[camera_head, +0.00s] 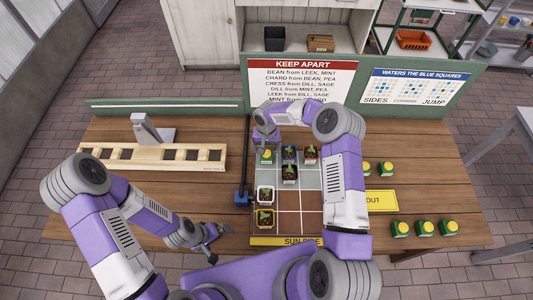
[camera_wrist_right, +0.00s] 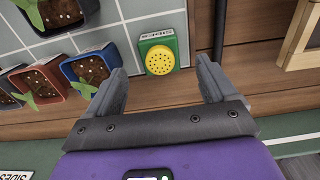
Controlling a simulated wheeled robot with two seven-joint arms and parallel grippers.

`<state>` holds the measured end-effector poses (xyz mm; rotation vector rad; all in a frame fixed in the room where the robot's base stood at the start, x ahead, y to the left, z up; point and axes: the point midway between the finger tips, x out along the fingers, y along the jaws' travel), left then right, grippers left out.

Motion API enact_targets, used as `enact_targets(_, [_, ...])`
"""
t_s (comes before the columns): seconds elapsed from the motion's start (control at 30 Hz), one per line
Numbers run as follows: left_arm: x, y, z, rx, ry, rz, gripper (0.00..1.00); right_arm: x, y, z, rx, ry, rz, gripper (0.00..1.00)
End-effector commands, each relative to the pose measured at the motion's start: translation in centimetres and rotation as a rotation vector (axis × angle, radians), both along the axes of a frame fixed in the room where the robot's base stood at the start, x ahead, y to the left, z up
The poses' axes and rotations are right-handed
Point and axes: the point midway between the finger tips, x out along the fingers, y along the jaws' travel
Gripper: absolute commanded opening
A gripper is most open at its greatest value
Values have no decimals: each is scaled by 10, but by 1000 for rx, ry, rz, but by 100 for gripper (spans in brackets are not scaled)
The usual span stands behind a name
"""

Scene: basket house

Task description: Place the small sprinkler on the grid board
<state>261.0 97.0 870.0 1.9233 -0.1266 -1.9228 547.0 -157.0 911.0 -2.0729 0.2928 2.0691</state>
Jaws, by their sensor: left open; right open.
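A small green sprinkler with a yellow dotted top (camera_head: 266,157) sits on a grey tile at the far left corner of the grid board (camera_head: 287,222). It also shows in the right wrist view (camera_wrist_right: 158,53), upright and flat on the tile. My right gripper (camera_wrist_right: 160,75) is open, its fingertips to either side of the sprinkler's near end, with visible gaps and no contact. In the head view the right gripper (camera_head: 266,145) is over that far corner. My left gripper (camera_head: 222,240) is open and empty, left of the board's near part.
Potted seedlings (camera_head: 290,174) stand on several board cells. More green-yellow sprinklers (camera_head: 424,228) stand on the table's right, near a yellow sign (camera_head: 381,201). A wooden rack (camera_head: 150,157) lies at left. A dark post (camera_head: 243,165) runs along the board's left edge.

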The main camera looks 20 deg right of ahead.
Motion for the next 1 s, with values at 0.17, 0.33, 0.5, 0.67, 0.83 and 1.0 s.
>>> enact_targets(0.17, [0,0,-3,0,0,0,100,0,0,38,-2,-2,1,85])
enact_targets(0.33, [0,0,-4,0,0,0,100,0,0,58,0,0,1,85])
enact_targets(0.5, [0,0,-4,0,0,0,100,-1,0,65,1,2,1,85])
enact_targets(0.67, [0,0,-4,0,0,0,100,-1,0,65,1,2,1,85])
enact_targets(0.83, [0,0,-4,0,0,0,100,-1,0,65,1,2,1,85])
enact_targets(1.0, [0,0,-4,0,0,0,100,0,0,65,1,2,1,85])
